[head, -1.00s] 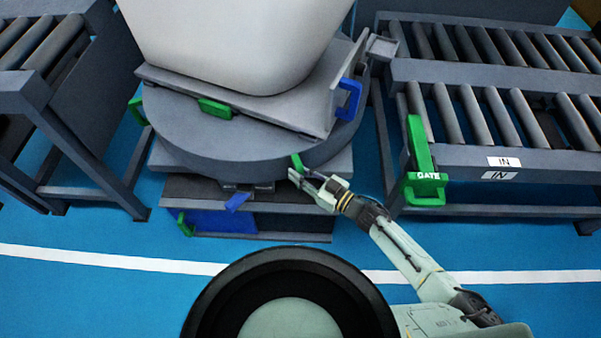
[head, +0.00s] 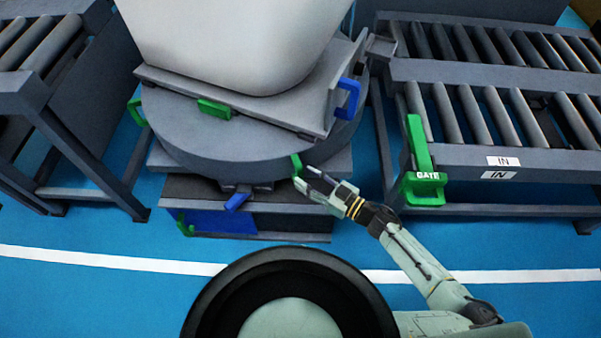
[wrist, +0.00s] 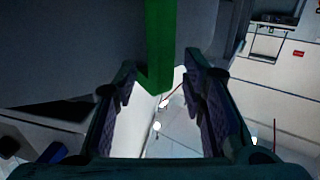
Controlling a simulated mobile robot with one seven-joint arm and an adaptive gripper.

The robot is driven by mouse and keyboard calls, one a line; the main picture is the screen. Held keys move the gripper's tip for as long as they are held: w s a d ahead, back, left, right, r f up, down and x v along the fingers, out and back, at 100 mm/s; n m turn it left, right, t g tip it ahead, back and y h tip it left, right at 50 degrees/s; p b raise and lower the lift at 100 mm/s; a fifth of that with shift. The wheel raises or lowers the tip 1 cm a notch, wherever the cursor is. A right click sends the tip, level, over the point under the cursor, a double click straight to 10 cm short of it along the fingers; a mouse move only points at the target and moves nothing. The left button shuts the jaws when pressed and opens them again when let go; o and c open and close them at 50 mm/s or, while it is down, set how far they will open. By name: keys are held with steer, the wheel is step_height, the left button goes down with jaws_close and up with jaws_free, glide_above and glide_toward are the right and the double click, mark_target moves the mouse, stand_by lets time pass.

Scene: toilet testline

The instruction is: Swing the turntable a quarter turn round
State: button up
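The round grey turntable (head: 235,140) carries a grey plate with a large white toilet body (head: 235,40) on it. A green handle (head: 296,164) stands on the turntable's front rim. My gripper (head: 306,177) is just right of this handle, low at the rim. In the wrist view the green handle (wrist: 160,45) comes down from the top to between the fingertips. The fingers are apart and not closed on it; whether one finger touches it I cannot tell. Another green handle (head: 136,112) is on the turntable's left rim.
A roller conveyor (head: 490,110) with a green GATE lever (head: 424,175) stands at right, and another (head: 45,60) at left. The plate bears a green clamp (head: 214,109) and a blue one (head: 348,98). A blue lever (head: 238,200) sits below the turntable.

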steer(key=v, duration=0.8)
steer(key=shift+s+d, duration=0.2)
steer(key=shift+c, duration=0.4)
